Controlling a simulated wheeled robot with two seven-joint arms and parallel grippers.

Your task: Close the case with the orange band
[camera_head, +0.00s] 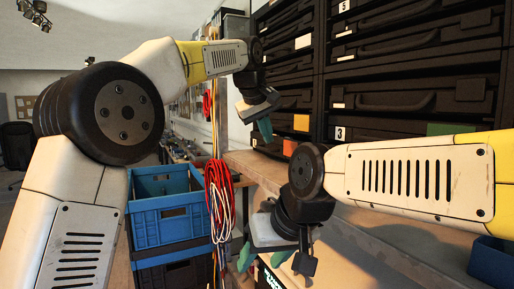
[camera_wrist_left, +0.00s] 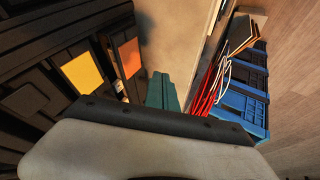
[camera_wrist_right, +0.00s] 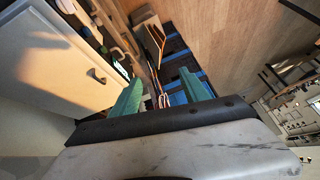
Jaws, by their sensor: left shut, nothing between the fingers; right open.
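The orange band (camera_head: 290,147) is on the front of a low black case in the rack, just right of my left gripper (camera_head: 265,130). In the left wrist view, the orange band (camera_wrist_left: 130,57) is above and left of the shut fingertips (camera_wrist_left: 163,92), which are apart from it. A yellow-orange band (camera_head: 301,122) marks the case above; it also shows in the left wrist view (camera_wrist_left: 82,73). I cannot tell how far the orange-band case stands out. My right gripper (camera_head: 262,258) is lower, open and empty; its spread fingers also show in the right wrist view (camera_wrist_right: 160,92).
Black cases with handles fill the rack (camera_head: 410,98); one has a green band (camera_head: 450,129). A wooden ledge (camera_head: 258,169) runs below. Blue crates (camera_head: 176,208) and hanging red and white cables (camera_head: 219,195) stand left of my right gripper.

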